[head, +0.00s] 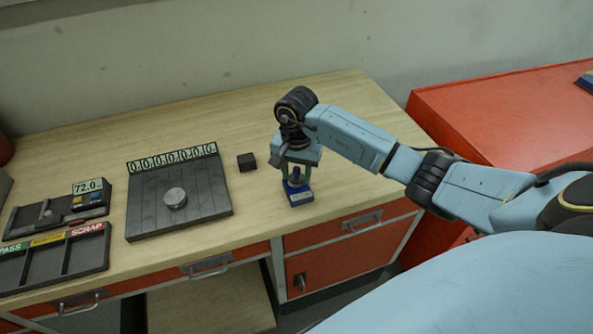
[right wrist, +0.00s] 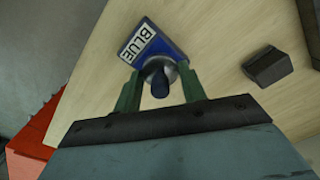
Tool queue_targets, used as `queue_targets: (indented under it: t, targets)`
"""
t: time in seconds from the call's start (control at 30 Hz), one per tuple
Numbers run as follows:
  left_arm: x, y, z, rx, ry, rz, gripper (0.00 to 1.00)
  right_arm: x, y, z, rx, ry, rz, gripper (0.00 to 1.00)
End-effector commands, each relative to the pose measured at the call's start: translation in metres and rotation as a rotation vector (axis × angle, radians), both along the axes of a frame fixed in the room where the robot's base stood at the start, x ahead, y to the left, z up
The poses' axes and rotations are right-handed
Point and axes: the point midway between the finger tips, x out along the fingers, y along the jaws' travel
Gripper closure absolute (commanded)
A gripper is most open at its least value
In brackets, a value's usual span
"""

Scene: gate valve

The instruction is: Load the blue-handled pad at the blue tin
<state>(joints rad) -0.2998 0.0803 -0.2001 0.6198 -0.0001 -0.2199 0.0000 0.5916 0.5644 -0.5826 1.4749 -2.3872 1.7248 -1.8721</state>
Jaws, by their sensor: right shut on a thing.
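The blue tin (head: 299,197) stands near the front edge of the bench; its white BLUE label shows in the right wrist view (right wrist: 139,42). My right gripper (head: 297,179) points down right over the tin. Its two green fingers (right wrist: 160,90) stand on either side of the pad's dark blue handle (right wrist: 160,86) and are shut on it. A grey round part (right wrist: 157,67) shows below the handle, at the tin's top. I cannot tell whether the pad touches the tin's inside. My left gripper is not in view.
A small dark block (head: 247,162) sits left of the tin. Farther left are a grooved dark plate (head: 142,204) with a metal disc (head: 175,198), a display reading 72.0 (head: 88,186) and a sorting tray (head: 52,267). A red cabinet (head: 490,125) stands to the right.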

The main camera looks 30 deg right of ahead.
Motion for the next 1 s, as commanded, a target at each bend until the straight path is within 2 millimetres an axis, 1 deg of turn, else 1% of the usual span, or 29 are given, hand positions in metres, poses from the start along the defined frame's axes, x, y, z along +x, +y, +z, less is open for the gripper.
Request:
queue_targets:
  t: [0.43,1.0]
  targets:
    - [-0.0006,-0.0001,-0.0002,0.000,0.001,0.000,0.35,0.0004,0.0002,0.0006,0.001,-0.001,0.000,0.77]
    - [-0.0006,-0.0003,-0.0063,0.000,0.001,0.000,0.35,0.0004,0.0003,-0.0058,0.001,-0.001,0.001,0.77]
